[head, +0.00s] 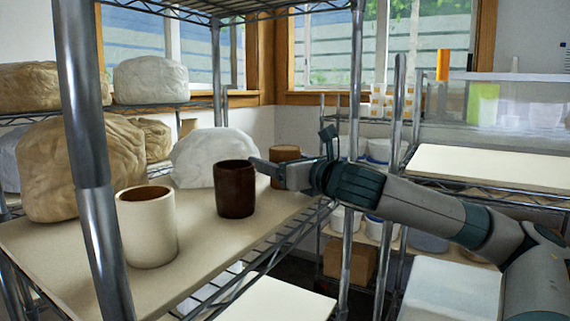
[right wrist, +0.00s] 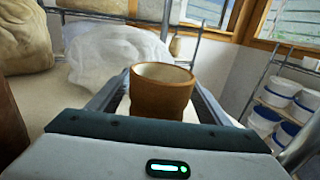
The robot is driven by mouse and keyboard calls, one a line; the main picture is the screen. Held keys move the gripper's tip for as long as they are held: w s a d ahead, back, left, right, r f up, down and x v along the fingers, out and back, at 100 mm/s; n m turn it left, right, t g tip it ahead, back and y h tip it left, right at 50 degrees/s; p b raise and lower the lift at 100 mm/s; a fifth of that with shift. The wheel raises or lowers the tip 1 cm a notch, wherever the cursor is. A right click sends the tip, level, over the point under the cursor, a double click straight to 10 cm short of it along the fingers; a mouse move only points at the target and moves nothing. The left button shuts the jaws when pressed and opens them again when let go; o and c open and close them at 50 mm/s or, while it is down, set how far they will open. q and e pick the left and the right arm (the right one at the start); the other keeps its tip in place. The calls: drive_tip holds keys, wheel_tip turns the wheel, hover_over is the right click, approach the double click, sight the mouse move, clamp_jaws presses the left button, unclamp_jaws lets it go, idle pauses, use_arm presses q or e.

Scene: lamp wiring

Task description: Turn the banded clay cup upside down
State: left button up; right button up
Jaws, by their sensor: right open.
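An orange-brown clay cup (head: 285,153), which I take to be the banded one, stands upright on the shelf board. Its open mouth faces up and shows a pale inside in the right wrist view (right wrist: 162,95). Any band is hard to make out. My right gripper (head: 268,171) reaches in from the right, low over the board. It is open, with one finger on each side of the cup in the right wrist view; I cannot tell whether they touch it. In the head view the gripper hides the cup's lower part. My left gripper is not in view.
A dark brown cup (head: 236,190) stands close by to the left of my right gripper. A cream cup (head: 148,228) stands farther left, nearer the front. A white wrapped lump (head: 213,158) sits behind. Metal posts (head: 88,165) rise at the shelf's edges.

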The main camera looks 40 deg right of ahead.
drive_tip(key=shift+w, duration=0.3)
drive_tip(key=shift+c, duration=0.5)
drive_tip(key=c, duration=1.2)
drive_tip(key=shift+o, duration=0.2)
drive_tip(key=shift+r, duration=0.15)
drive_tip(key=shift+r+p, duration=0.7)
drive_tip(key=shift+r, duration=1.15)
drive_tip(key=shift+s+d+r+b, duration=0.25)
drive_tip(key=shift+s+d+b, duration=0.05)
drive_tip(key=shift+s+d, duration=0.1)
drive_tip(key=s+d+r+b, duration=0.4)
drive_tip(key=s+r, duration=0.2)
drive_tip(key=s, duration=0.3)
drive_tip(key=shift+s+d+r+b, duration=0.3)
drive_tip(key=shift+d+b, duration=0.05)
